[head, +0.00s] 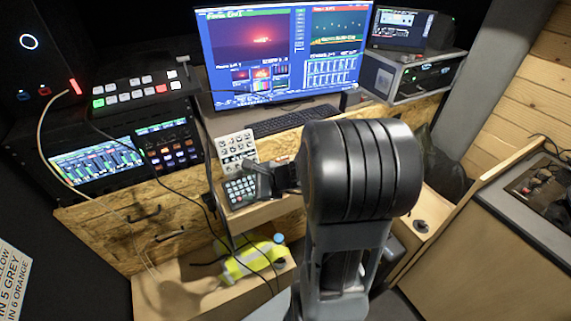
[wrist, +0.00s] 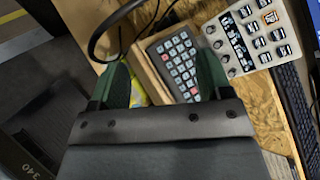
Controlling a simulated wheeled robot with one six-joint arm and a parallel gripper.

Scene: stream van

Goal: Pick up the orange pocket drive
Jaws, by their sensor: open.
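I cannot make out the orange pocket drive for certain in either view. A small orange-red piece (head: 75,87) shows at the upper left in the head view, at the end of a pale cable; I cannot tell what it is. My gripper (wrist: 162,72) is open and empty in the wrist view, with its two green fingers apart. Between and beyond the fingers lies a grey keypad (wrist: 178,62) in a wooden holder. In the head view my gripper is a small dark shape over the keypad (head: 241,188), partly hidden by my arm.
A white button panel (head: 237,148) stands behind the keypad. A keyboard (head: 294,121) and large monitor (head: 289,50) are behind that. A mixer panel (head: 135,92) is at left. A yellow vest (head: 250,260) and loose black cables lie on the lower shelf.

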